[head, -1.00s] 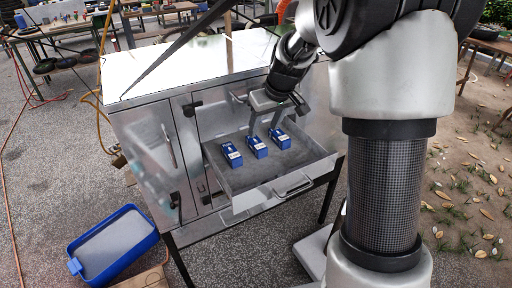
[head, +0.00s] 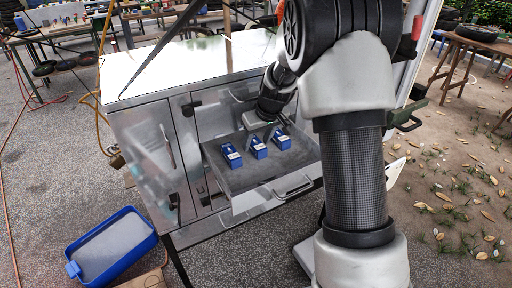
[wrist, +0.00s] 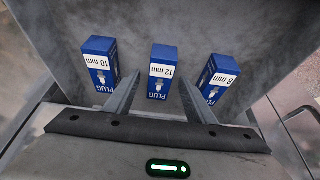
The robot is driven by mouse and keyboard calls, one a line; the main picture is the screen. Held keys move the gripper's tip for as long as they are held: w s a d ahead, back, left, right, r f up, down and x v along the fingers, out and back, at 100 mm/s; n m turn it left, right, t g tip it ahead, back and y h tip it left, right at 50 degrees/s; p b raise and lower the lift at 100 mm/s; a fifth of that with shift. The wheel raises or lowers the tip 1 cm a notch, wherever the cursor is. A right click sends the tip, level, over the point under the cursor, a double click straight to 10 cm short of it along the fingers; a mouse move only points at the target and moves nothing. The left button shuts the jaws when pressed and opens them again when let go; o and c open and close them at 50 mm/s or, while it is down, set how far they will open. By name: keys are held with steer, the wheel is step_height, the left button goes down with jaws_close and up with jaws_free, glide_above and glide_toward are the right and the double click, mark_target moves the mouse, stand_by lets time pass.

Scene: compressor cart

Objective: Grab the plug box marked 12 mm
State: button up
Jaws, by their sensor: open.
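The plug box marked 12 mm (wrist: 163,72) is the middle of three blue boxes with white labels in the open drawer. It is also the middle box in the head view (head: 259,149). My gripper (wrist: 160,84) is open and empty of any held box. In the wrist view its two fingers point toward the 12 mm box, one on each side of it. In the head view my gripper (head: 265,133) is low over the drawer, close to the middle box. I cannot tell whether the fingers touch it.
The 10 mm box (wrist: 100,65) and the 8 mm box (wrist: 217,78) stand close on either side. The drawer (head: 250,180) has grey lining and raised walls. The metal cart top (head: 190,70) rises behind it. A blue bin (head: 112,247) is on the ground at left.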

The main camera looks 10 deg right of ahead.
steer(key=c, duration=1.1)
steer(key=shift+c, duration=0.3)
steer(key=shift+r, duration=0.15)
